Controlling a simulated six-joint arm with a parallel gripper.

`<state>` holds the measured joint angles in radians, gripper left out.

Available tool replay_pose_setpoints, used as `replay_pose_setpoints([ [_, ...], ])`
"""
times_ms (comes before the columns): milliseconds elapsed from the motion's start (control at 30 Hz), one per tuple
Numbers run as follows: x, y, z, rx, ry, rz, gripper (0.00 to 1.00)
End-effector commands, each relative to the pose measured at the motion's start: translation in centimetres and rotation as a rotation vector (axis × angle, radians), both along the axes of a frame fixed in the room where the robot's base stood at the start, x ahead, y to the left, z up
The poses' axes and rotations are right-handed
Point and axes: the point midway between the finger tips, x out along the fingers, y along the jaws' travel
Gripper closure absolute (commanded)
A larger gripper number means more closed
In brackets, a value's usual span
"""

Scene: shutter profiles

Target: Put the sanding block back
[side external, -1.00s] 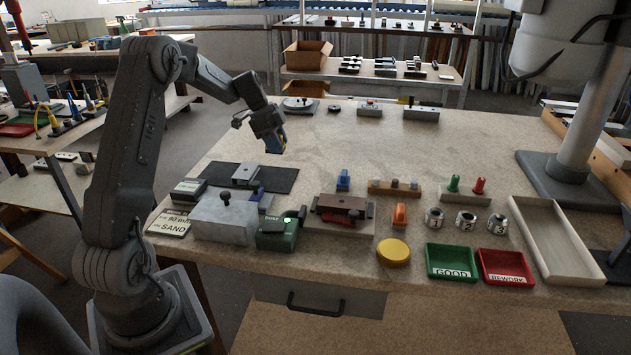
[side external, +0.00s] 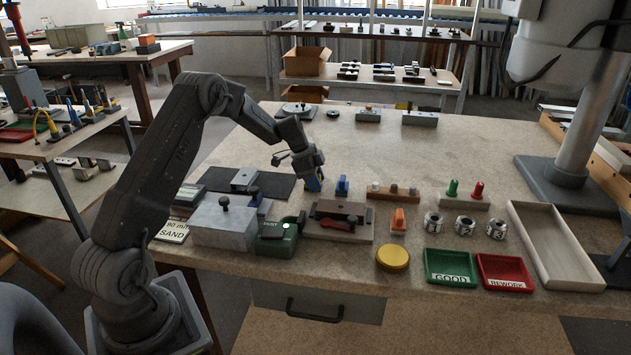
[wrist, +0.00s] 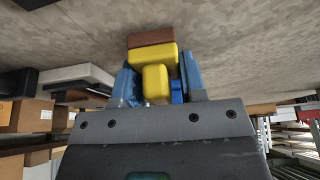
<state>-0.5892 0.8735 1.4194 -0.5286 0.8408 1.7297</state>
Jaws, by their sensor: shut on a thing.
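My gripper (side external: 314,184) is over the middle of the bench, left of a small blue-topped piece (side external: 342,186). In the wrist view its blue fingers (wrist: 153,84) are shut on a yellow block with a brown face, the sanding block (wrist: 154,56). The brown face is on the side away from the gripper. In the side view the block is mostly hidden by the fingers, and I cannot tell its exact height above the bench. A card reading SAND (side external: 173,231) lies at the bench's front left.
A dark mat with a metal piece (side external: 247,180) lies left of the gripper. A grey metal box (side external: 222,226), green box (side external: 277,238) and clamp fixture (side external: 338,221) stand in front. Green (side external: 451,265) and red (side external: 504,271) trays are front right. The bench behind is mostly clear.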

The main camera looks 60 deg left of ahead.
Motion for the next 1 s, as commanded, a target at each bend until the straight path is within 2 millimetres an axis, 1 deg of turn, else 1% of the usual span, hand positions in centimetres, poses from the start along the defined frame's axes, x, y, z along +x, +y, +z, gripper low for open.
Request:
replay_pose_setpoints([
  [367,0.00,0.00,-0.46,-0.001,-0.001,0.000,0.84],
  [400,0.00,0.00,-0.44,-0.001,-0.001,0.000,0.59],
  [633,-0.01,0.00,-0.43,0.000,0.000,0.000,0.37],
  [867,-0.01,0.01,-0.37,0.000,0.000,0.000,0.37],
  [1000,-0.11,0.21,0.48,0.002,-0.003,0.000,0.37],
])
